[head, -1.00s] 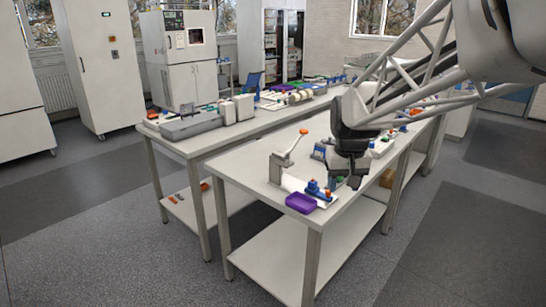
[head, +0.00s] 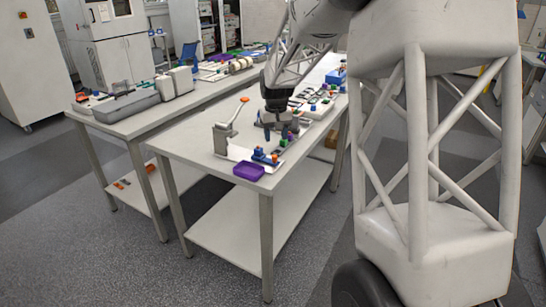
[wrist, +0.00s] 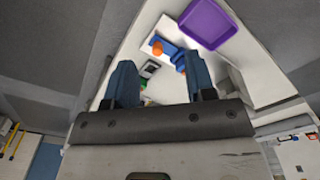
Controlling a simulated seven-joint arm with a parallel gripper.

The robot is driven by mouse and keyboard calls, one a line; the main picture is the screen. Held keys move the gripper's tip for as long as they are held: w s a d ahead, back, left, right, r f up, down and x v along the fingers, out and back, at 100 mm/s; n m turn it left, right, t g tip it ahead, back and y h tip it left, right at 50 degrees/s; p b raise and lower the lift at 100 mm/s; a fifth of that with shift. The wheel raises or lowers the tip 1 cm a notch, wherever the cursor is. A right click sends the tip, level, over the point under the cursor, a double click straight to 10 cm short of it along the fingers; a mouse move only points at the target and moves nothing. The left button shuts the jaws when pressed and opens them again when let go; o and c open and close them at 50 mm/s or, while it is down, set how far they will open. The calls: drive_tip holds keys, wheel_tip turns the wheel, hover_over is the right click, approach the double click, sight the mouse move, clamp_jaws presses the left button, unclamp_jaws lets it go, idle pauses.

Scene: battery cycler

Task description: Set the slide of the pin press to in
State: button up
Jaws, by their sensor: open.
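The pin press (head: 222,138) stands near the front corner of the near table, a grey upright with an orange-tipped lever tilted up. Its blue slide part (head: 262,156) with an orange knob sits on the white base, to the right of the upright. In the wrist view the blue part (wrist: 167,46) and orange knob show beyond the fingertips. I cannot tell the slide's exact position. My gripper (head: 279,134) points down behind and right of the blue part, apart from it. In the wrist view my gripper (wrist: 159,75) is open, with nothing seen held between its fingers.
A purple tray (head: 249,171) lies at the table's front edge, close to the blue part. Small coloured parts on a white board (head: 318,108) lie farther back along the table. A second bench (head: 95,120) with grey boxes stands to the left.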

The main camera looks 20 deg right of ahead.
hover_over(274, 156)
wheel_tip(274, 156, down, 7)
drive_tip(key=shift+w+d+f, duration=0.1)
drive_tip(key=shift+f, duration=0.05)
drive_tip(key=shift+f, duration=3.9)
clamp_jaws()
